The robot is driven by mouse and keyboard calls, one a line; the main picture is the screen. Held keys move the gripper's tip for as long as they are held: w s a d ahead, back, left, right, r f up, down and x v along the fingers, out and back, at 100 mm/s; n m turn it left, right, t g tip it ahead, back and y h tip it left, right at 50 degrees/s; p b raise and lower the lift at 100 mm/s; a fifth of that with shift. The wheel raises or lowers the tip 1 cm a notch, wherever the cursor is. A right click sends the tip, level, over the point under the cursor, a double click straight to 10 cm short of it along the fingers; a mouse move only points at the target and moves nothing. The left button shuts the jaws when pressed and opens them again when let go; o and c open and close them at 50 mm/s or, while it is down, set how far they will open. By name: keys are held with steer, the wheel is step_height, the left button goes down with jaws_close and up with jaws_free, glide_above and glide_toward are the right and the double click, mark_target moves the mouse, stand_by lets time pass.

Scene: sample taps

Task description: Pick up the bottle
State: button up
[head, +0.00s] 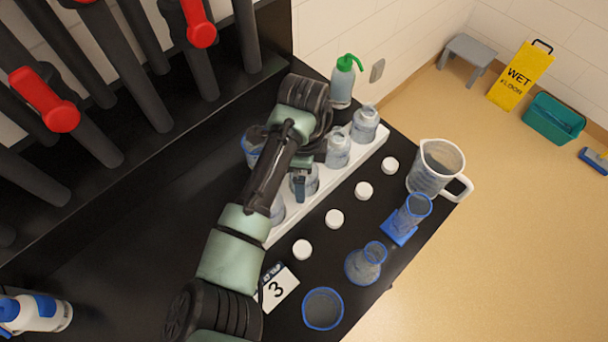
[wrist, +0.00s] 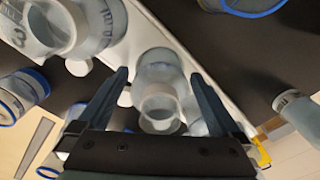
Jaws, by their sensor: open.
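Several clear bottles stand in a row on a white rack (head: 372,150) on the black bench. In the wrist view, one clear bottle (wrist: 158,72) with an open-looking round mouth is between my gripper's two dark fingers (wrist: 160,76), with a gap visible on each side. My gripper is open and holds nothing. In the head view, my gripper (head: 299,186) is at the middle of the row, and my arm partly hides that bottle (head: 312,178). Two more bottles, a nearer one (head: 338,148) and a farther one (head: 364,124), stand toward the rack's far end.
Several white caps (head: 334,219) lie beside the rack. A jug (head: 436,168), a blue-based cylinder (head: 412,212), a flask (head: 366,264) and a blue-rimmed beaker (head: 323,308) line the bench's right side. A green-topped wash bottle (head: 343,84) stands behind. Red-handled taps (head: 200,25) are at upper left.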

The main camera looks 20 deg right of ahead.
steer(key=c, duration=1.3)
